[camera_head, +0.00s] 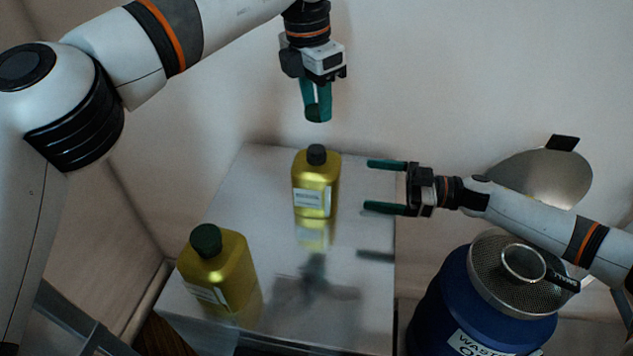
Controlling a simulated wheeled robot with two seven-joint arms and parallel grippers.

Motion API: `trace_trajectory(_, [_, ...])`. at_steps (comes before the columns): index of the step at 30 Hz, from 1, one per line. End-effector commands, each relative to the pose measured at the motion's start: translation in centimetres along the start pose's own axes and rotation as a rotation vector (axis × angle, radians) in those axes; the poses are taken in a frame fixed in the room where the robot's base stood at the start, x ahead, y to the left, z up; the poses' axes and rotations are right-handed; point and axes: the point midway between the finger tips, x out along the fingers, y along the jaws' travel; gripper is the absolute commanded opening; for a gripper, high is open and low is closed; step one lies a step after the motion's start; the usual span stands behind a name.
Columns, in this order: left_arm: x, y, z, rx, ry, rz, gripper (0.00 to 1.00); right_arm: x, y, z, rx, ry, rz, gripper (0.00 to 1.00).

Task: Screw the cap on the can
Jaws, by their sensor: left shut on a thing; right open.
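A yellow can (316,186) with a white label stands upright on the shiny metal table, with a dark neck or stopper on top. My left gripper (317,112) is above that can, pointing down. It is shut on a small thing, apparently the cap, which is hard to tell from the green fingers. A clear gap lies between the fingertips and the can's top. My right gripper (383,187) is open to the right of the can, its two green fingers pointing left and apart from it.
A larger-looking yellow can (222,270) with a dark green cap stands at the table's front left. The metal table (262,180) is otherwise clear. A blue waste oil drum (450,300) with a mesh strainer (490,275) stands to the right. A wall is behind.

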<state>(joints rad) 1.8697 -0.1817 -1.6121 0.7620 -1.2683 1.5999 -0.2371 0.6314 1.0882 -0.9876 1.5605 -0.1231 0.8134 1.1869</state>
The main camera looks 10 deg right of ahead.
Motion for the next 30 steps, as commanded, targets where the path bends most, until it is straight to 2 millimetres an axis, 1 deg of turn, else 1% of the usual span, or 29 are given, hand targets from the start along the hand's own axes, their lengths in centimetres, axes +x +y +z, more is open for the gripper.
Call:
trace_trajectory(5, [0.0,0.0,0.0,-0.001,0.0,0.0,0.18,1.1,0.0,0.0,0.001,-0.002,0.002,1.0])
trace_trajectory(8, [0.0,0.0,0.0,-0.001,0.0,0.0,0.18,2.6,0.0,0.1,0.0,-0.004,0.003,1.0])
trace_trajectory(15, [0.0,0.0,0.0,-0.001,0.0,0.0,0.18,7.3,0.0,0.1,0.0,-0.003,0.002,1.0])
trace_trajectory(21, [0.0,0.0,0.0,-0.001,0.0,0.0,0.18,10.4,0.0,0.0,0.0,-0.001,0.0,1.0])
trace_trajectory(24, [0.0,0.0,0.0,-0.001,0.0,0.0,0.18,11.3,0.0,0.0,0.001,-0.001,0.0,1.0])
trace_trajectory(30, [0.0,0.0,0.0,-0.001,0.0,0.0,0.18,12.0,-0.1,0.0,0.001,0.0,-0.002,1.0])
